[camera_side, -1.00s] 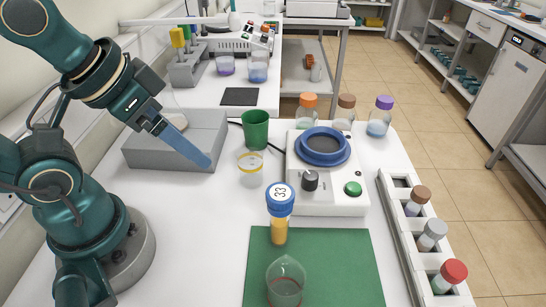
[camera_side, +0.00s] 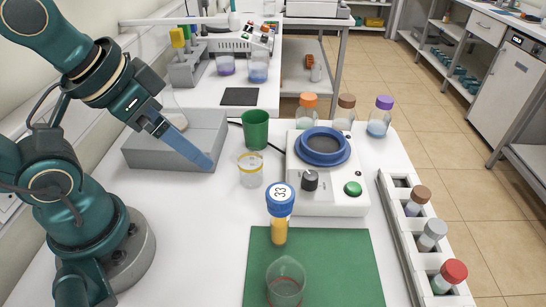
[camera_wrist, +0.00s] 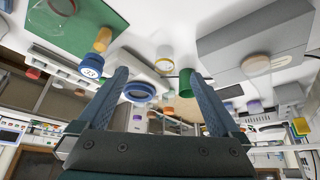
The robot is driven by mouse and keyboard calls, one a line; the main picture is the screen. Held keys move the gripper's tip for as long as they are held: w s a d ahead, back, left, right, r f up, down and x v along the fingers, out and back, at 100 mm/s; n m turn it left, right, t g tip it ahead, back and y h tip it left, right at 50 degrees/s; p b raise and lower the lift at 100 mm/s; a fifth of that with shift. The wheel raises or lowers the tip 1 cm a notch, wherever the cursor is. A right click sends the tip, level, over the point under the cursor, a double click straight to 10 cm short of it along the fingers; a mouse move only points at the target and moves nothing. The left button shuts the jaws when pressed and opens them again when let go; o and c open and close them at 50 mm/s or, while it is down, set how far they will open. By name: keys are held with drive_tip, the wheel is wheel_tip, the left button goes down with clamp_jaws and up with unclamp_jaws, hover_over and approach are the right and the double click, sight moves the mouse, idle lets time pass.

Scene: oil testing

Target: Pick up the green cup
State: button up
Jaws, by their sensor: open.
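The green cup (camera_side: 255,129) stands upright on the white table, behind a clear yellow-rimmed cup and left of the white device. In the wrist view the green cup (camera_wrist: 186,82) shows between the fingers, close to the right one and beyond it. My gripper (camera_side: 209,163) is at the left, over the grey tray, apart from the green cup. In the wrist view my gripper (camera_wrist: 159,80) has its two fingers spread with nothing held between them.
The clear yellow-rimmed cup (camera_side: 251,170) stands just in front of the green cup. The white device (camera_side: 327,200) with a blue top is at right. The grey tray (camera_side: 140,150) lies left.

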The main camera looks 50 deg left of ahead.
drive_tip(key=n+y, duration=0.1)
drive_tip(key=n, duration=0.1)
approach(249, 112)
drive_tip(key=shift+g, duration=0.4)
drive_tip(key=d+f, duration=0.1)
drive_tip(key=w+f, duration=0.1)
drive_tip(key=f, duration=0.1)
drive_tip(key=w+d+f, duration=0.1)
drive_tip(key=f, duration=0.1)
drive_tip(key=shift+d+f, duration=0.25)
drive_tip(key=shift+d, duration=0.05)
drive_tip(key=shift+w+a+f, duration=0.2)
drive_tip(key=shift+w+f, duration=0.05)
drive_tip(key=shift+f, duration=0.2)
drive_tip(key=shift+x, duration=2.3)
drive_tip(key=c, duration=1.3)
drive_tip(key=shift+r, duration=0.15)
